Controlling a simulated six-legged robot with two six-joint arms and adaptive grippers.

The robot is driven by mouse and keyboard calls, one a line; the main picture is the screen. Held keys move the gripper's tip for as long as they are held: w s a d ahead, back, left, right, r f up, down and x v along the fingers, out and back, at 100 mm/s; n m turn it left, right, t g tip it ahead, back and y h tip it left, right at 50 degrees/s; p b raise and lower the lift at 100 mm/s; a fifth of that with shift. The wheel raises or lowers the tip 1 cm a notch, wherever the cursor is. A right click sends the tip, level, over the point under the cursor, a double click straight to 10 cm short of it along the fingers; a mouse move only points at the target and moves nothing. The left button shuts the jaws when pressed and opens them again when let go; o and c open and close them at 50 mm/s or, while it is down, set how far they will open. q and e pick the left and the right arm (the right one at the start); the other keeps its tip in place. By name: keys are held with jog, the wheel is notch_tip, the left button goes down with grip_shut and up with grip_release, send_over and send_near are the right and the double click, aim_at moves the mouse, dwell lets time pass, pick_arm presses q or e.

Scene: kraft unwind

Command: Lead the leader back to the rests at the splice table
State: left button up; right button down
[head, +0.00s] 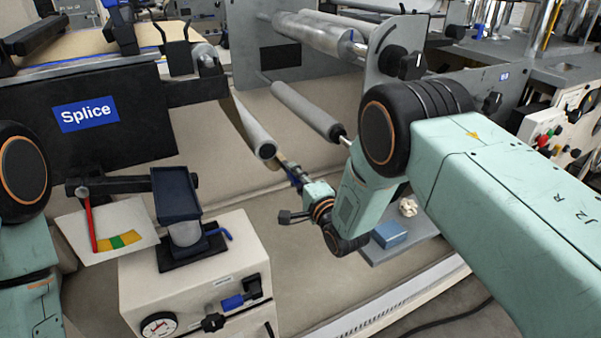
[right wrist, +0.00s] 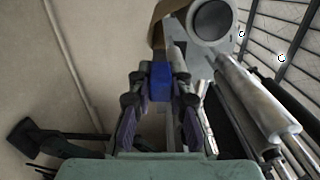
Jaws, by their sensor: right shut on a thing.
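My right gripper (head: 297,180) reaches in below the rollers, partly hidden by its own wrist. In the right wrist view, its two fingers (right wrist: 160,108) are shut on a blue piece (right wrist: 160,80). A brown strip (right wrist: 158,38), seemingly the leader, runs up from the blue piece past a roller end. In the head view, brown kraft (head: 236,118) hangs beside the grey roller (head: 252,130). The splice table (head: 92,57) is at the upper left, with a blue Splice sign (head: 86,113). Black forked brackets (head: 175,45), seemingly rests, stand at its right end. My left gripper is out of view.
A beige box with a dial (head: 195,280) carries a dark blue stand (head: 176,194) at lower left. Another roller (head: 306,110) lies right of the gripper's line. A small shelf (head: 412,240) holds a blue box (head: 388,232). The floor below the rollers is clear.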

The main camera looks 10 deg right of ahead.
jog(key=shift+a+f, duration=0.15)
jog(key=s+a+p, duration=0.2)
jog(key=a, duration=0.6)
jog(key=shift+s, duration=0.15)
dwell(0.3)
jog(key=shift+s+a+r+p, duration=0.25)
jog(key=shift+a+r+p, duration=0.65)
jog(key=shift+p, duration=0.05)
notch_tip(320, 180, up, 14)
jog(key=p, duration=1.3)
jog(key=shift+r, duration=0.15)
jog(key=shift+r+p, duration=0.1)
jog(key=shift+p, duration=0.2)
